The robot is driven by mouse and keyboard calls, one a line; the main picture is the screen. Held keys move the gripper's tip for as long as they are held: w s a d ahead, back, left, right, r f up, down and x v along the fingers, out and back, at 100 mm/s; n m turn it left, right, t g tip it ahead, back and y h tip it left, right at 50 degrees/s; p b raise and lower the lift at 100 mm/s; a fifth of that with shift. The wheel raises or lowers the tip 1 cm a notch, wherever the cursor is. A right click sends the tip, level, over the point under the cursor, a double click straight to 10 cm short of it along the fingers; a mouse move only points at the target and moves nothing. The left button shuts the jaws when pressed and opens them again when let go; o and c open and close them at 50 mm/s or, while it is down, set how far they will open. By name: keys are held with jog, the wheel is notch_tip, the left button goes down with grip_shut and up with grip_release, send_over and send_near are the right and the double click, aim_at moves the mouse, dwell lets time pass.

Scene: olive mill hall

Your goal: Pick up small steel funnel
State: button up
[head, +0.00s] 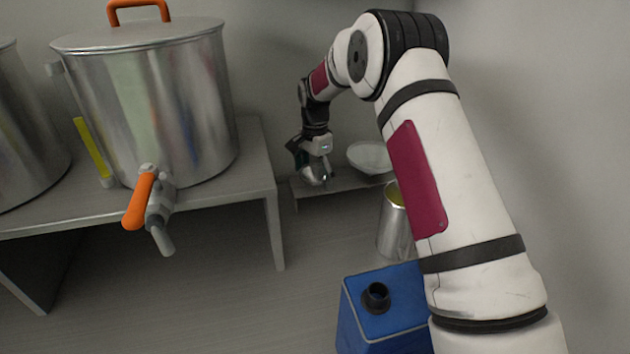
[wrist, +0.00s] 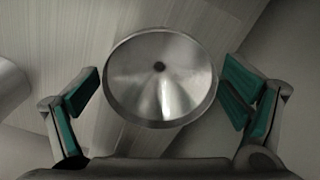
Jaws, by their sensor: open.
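The small steel funnel (wrist: 160,78) shows in the wrist view as a round, shiny cone with a dark hole at its centre. It lies between the two green-padded fingers of my gripper (wrist: 160,100), with a gap on each side. In the head view the funnel (head: 314,176) is small and partly hidden by my gripper (head: 312,172), which is at the low shelf (head: 340,186) at the back. My gripper is open, and its fingers do not visibly touch the funnel. Whether the funnel rests on the shelf is hard to tell.
A pale bowl-like dish (head: 370,157) is right of my gripper on the shelf. A metal can (head: 394,225) and a blue canister (head: 383,308) stand nearer, beside my arm. A large steel tank (head: 150,105) with an orange-handled tap stands on a bench (head: 245,175) at left.

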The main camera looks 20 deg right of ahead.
jog(key=c, duration=1.2)
jog(key=shift+o, duration=0.2)
jog(key=shift+r, duration=0.2)
